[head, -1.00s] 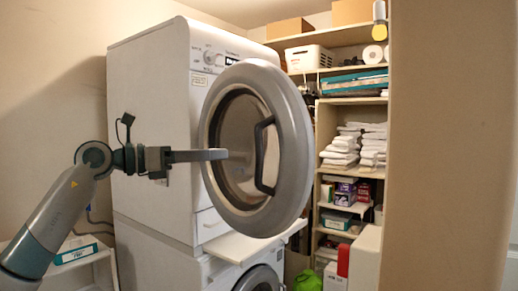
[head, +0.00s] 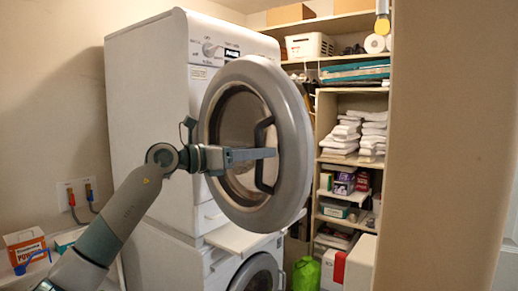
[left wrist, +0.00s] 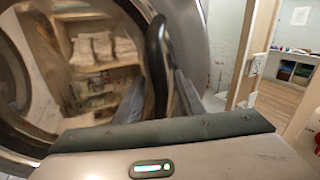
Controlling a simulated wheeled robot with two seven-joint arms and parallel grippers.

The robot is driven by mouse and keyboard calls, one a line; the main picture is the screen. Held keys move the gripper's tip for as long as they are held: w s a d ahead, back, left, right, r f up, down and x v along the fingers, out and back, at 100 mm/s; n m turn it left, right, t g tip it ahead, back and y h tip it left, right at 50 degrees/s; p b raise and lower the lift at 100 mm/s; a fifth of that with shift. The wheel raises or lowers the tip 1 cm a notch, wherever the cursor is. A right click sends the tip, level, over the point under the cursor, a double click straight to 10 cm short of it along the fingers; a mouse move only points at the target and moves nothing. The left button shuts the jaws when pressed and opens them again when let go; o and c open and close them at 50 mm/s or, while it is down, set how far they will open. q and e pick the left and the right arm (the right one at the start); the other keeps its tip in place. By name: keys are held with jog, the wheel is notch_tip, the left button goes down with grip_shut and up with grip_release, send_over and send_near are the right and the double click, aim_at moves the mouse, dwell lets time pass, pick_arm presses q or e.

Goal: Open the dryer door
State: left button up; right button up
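The dryer (head: 147,120) is a white machine standing on a white washer. Its round grey door (head: 292,140) has a glass middle and a dark upright handle (head: 258,135). In the left wrist view the dark handle (left wrist: 157,60) shows between the two spread fingers, and contact is unclear. My right gripper is in neither view.
A white ledge (head: 240,238) juts out below the door, above the washer (head: 160,260). Shelves with folded towels (head: 343,135) stand behind on the right. A tan wall edge (head: 450,150) fills the right side. An orange box (head: 25,243) sits at lower left.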

pick_arm(q)
jog(key=shift+d, duration=0.1)
grip_shut()
jog(key=s+a+m+g+h+b, duration=0.1)
jog(key=s+a+g+b, duration=0.1)
jog(key=a, duration=0.9)
jog(key=s+b, duration=0.1)
jog(key=s, duration=0.1)
jog(key=shift+s+a, duration=0.25)
jog(key=shift+s, duration=0.05)
jog(key=shift+d, duration=0.1)
grip_release()
